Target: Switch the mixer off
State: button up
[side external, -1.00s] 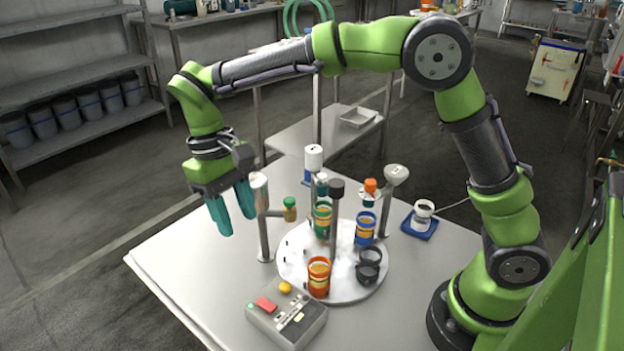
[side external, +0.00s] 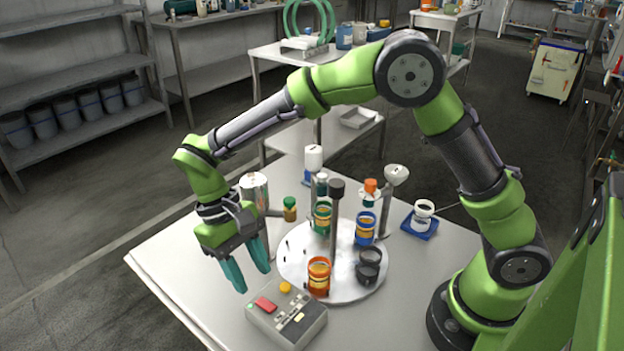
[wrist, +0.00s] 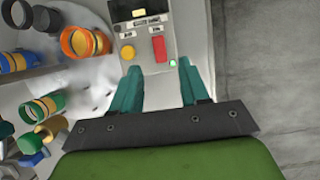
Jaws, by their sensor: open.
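The mixer's grey control box (side external: 308,325) sits on the table's front part in the side view. It has a red rocker switch (side external: 265,304), a yellow button (side external: 285,287) and a small green light. In the wrist view the box shows at the top, with the red switch (wrist: 159,49), the yellow button (wrist: 127,52) and the lit green light (wrist: 172,62). My gripper (side external: 254,281) is open and empty, its teal fingers pointing down above and just behind the box. The fingertips (wrist: 160,68) lie either side of the switch in the wrist view, apart from it.
A round white plate (side external: 345,292) beside the box holds orange, green, blue and dark cups around a central post (side external: 334,225). A metal post with a pale cylinder (side external: 254,187) stands close behind my gripper.

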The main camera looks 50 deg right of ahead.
aim_at(265, 303)
jog(key=x, duration=0.5)
jog(key=shift+f, duration=0.1)
